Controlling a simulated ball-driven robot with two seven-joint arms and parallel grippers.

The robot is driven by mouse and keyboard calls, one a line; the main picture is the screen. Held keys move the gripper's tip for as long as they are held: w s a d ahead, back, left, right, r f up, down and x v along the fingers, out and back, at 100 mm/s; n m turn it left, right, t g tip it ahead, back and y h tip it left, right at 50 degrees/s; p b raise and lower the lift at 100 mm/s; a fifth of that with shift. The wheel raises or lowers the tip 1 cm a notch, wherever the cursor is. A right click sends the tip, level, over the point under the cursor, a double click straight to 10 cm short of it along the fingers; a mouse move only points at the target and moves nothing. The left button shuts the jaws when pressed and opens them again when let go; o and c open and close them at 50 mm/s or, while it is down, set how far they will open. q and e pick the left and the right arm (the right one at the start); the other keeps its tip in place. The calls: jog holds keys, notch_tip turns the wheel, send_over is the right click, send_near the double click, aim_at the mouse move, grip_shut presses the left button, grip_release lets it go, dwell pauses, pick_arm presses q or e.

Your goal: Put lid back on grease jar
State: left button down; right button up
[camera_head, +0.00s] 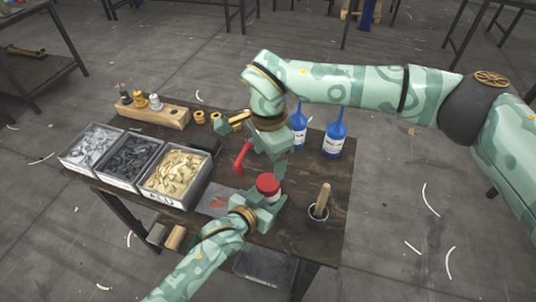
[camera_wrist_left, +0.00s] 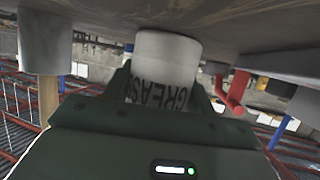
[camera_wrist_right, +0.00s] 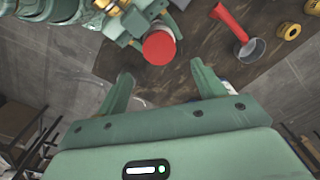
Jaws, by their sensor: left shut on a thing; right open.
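The white grease jar (camera_head: 271,197) stands on the bench with a red lid (camera_head: 268,183) on its top. The lid appears level from above in the right wrist view (camera_wrist_right: 158,47). My left gripper (camera_head: 262,208) is shut around the jar's body. The left wrist view shows the jar (camera_wrist_left: 165,62) with its GREASE lettering between the fingers; the lid is hidden there. My right gripper (camera_head: 279,170) is open and empty, just above the lid. In the right wrist view, the lid lies beyond its spread fingertips (camera_wrist_right: 160,74), apart from them.
A red-handled tool (camera_head: 242,157) lies behind the jar. A cup with a wooden handle (camera_head: 318,211) stands to its right. Blue bottles (camera_head: 333,138) stand at the back right. Bins of parts (camera_head: 172,181) and a wooden block with small bottles (camera_head: 155,113) are left.

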aim_at(268, 181)
jog(key=n, duration=0.8)
notch_tip(268, 181, down, 8)
jog(key=shift+f, duration=0.1)
dwell(0.4)
